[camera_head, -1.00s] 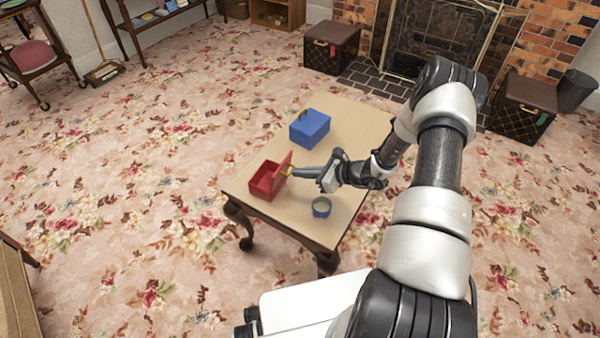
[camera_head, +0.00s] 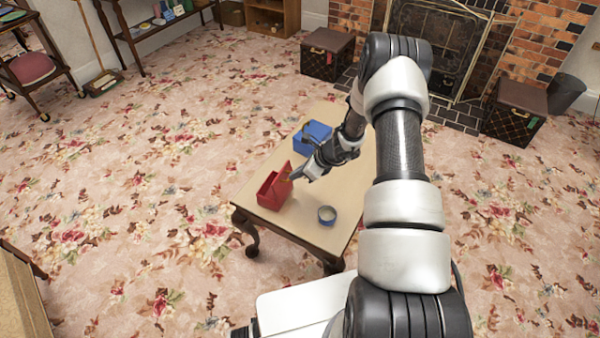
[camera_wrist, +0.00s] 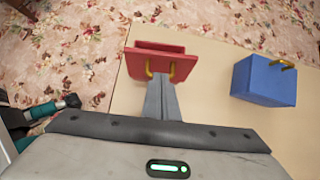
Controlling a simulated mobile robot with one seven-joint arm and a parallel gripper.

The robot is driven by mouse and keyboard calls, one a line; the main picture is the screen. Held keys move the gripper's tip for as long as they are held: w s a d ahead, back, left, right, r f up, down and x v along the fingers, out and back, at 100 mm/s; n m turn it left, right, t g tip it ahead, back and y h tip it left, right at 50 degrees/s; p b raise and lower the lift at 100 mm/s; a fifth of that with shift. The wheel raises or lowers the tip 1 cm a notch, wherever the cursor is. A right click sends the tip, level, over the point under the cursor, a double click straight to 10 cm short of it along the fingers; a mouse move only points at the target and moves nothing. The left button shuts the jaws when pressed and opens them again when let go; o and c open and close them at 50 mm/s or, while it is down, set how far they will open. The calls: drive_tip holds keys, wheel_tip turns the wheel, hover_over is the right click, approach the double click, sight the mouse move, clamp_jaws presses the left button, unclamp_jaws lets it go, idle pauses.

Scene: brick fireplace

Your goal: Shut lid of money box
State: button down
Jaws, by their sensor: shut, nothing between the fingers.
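The red money box (camera_head: 268,195) sits on the table near its left edge, with its lid (camera_head: 283,172) standing raised on the side toward my gripper. In the wrist view, the red lid (camera_wrist: 155,62) shows at the top centre with gold-coloured handle pieces on its near face. My gripper (camera_head: 293,178) is shut and empty, with its fingertips close beside the outer face of the lid. The fingers (camera_wrist: 160,86) point at the lid between the gold pieces. I cannot tell whether they touch it.
A blue box (camera_head: 312,131) stands behind the red box, partly hidden by my arm; it also shows in the wrist view (camera_wrist: 263,80). The wooden table (camera_head: 296,215) has clear space around these.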

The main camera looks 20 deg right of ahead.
sight(281, 172)
drive_tip(key=w+a+g+h+p, duration=0.1)
drive_tip(key=a+r+h+p, duration=0.1)
drive_tip(key=p, duration=0.1)
drive_tip(key=shift+w+a+r+g, duration=0.1)
drive_tip(key=shift+w+a+g, duration=0.1)
drive_tip(key=shift+w+g, duration=0.2)
drive_tip(key=shift+w+a+f+g+h, duration=0.25)
drive_tip(key=shift+w+a+g+h, duration=0.6)
drive_tip(key=shift+h, duration=0.15)
drive_tip(key=w+a+f+b, duration=0.1)
drive_tip(key=a+b, duration=0.1)
drive_tip(key=b, duration=0.1)
drive_tip(key=w+a+f+b, duration=0.1)
drive_tip(key=w+a+b, duration=0.1)
drive_tip(key=b, duration=0.1)
drive_tip(key=w+a+f+b, duration=0.1)
drive_tip(key=w+a+b, duration=0.1)
drive_tip(key=b, duration=0.2)
drive_tip(key=shift+f, duration=0.35)
drive_tip(key=shift+r, duration=0.1)
